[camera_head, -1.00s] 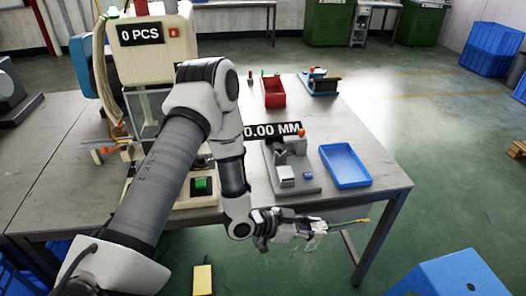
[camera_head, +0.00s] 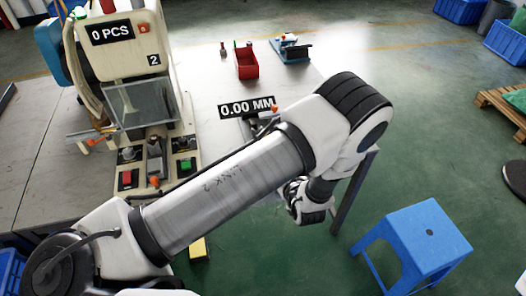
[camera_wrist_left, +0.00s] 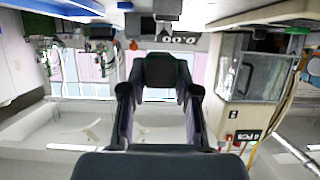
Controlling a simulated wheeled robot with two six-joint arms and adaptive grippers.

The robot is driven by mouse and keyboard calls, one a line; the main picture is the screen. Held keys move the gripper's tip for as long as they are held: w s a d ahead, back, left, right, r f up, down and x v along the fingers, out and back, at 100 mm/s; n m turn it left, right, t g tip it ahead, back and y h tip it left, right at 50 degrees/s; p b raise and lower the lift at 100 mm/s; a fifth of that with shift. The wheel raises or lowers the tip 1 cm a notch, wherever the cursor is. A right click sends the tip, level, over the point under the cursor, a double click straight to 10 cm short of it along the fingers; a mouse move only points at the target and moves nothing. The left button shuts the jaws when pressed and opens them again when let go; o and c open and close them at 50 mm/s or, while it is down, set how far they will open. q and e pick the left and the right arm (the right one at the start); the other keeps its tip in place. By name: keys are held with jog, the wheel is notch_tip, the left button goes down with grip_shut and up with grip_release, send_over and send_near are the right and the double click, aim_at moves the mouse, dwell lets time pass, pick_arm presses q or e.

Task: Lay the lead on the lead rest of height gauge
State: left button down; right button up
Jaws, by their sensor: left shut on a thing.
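The height gauge (camera_head: 256,126) stands on the table behind my left arm, with its 0.00 MM display (camera_head: 247,107) above it. The arm hides most of its body, and I cannot see the lead rest. My left wrist hangs near the table's right front edge in the head view, with the fingers hidden there. In the left wrist view, my left gripper (camera_wrist_left: 160,92) is shut, its fingers on either side of a dark block. I take it to hold the lead, whose wires I cannot make out now. My right gripper is not in view.
A press machine (camera_head: 122,62) with a clear guard and buttons stands on the left of the table (camera_head: 205,92). A red bin (camera_head: 246,64) and a blue-based device (camera_head: 291,48) sit at the back. A blue stool (camera_head: 412,245) stands on the floor at right.

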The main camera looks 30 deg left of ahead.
pick_arm(q)
jog(key=b, duration=0.2)
jog(key=a+f+b, duration=0.1)
jog(key=b, duration=0.2)
jog(key=shift+w+a+f+b, duration=0.1)
jog(key=shift+w+f+b, duration=0.15)
jog(key=shift+w+b, duration=0.1)
jog(key=w+a+b, duration=0.1)
jog(key=w+a, duration=0.1)
jog(key=a, duration=0.1)
jog(key=w+a+b, duration=0.1)
jog(key=w+a, duration=0.2)
jog(key=a, duration=0.1)
jog(key=w+a+b, duration=0.1)
jog(key=w+a, duration=0.1)
jog(key=a, duration=0.1)
jog(key=shift+w+a+f+b, duration=0.15)
jog(key=shift+w+a+b, duration=0.05)
jog(key=shift+w+b, duration=0.15)
jog(key=shift+w+a+f, duration=0.1)
jog(key=shift+a+f, duration=0.1)
notch_tip(320, 180, down, 3)
jog(key=b, duration=0.3)
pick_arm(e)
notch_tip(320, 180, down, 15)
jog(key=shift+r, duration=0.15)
pick_arm(q)
jog(key=c, duration=0.9)
grip_release()
jog(key=shift+o, duration=0.2)
